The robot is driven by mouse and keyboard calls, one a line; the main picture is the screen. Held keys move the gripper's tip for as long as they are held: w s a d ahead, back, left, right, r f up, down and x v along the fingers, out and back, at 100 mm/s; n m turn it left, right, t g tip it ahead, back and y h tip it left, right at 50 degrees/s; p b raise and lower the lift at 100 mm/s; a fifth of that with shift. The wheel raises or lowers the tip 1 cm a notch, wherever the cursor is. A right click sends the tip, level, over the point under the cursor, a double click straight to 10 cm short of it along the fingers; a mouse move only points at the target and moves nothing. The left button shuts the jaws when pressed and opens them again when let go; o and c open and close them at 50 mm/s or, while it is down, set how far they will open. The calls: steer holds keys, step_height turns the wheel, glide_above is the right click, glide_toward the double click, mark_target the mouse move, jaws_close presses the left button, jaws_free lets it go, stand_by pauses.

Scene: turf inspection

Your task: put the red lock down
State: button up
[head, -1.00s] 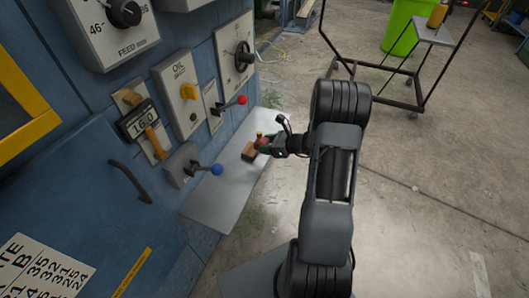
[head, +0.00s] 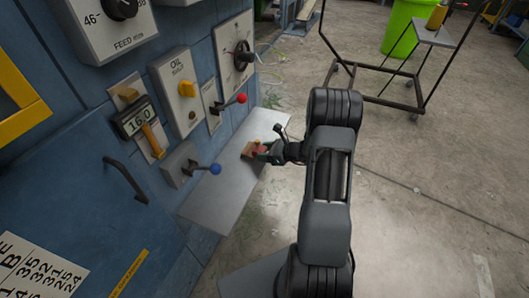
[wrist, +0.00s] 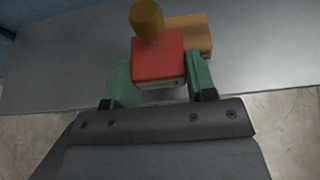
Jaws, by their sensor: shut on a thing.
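The red lock (wrist: 158,58) is a red block held between the green fingers of my gripper (wrist: 158,82) in the wrist view. A yellow-brown knob (wrist: 147,20) shows at its far side; whether it is part of the lock I cannot tell. In the head view my gripper (head: 268,155) is shut on the lock, low over the grey metal shelf (head: 215,200). A wooden block (wrist: 188,34) is just beyond and right of the lock in the wrist view. The lock's underside is hidden, so I cannot tell whether it touches the shelf.
The blue machine panel rises left of the shelf. A blue-knobbed lever (head: 214,169) and a red-knobbed lever (head: 241,99) stick out over it. The near part of the shelf is bare. A wheeled frame (head: 405,100) and a green bin (head: 407,25) stand farther back right.

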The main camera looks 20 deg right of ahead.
steer(key=shift+f, duration=0.25)
steer(key=o, duration=0.9)
steer(key=shift+o, duration=0.2)
steer(key=shift+r, duration=0.1)
steer(key=shift+r, duration=0.25)
steer(key=p+v, duration=0.2)
steer(key=v, duration=1)
steer(key=shift+r+p, duration=0.25)
steer(key=shift+p, duration=0.15)
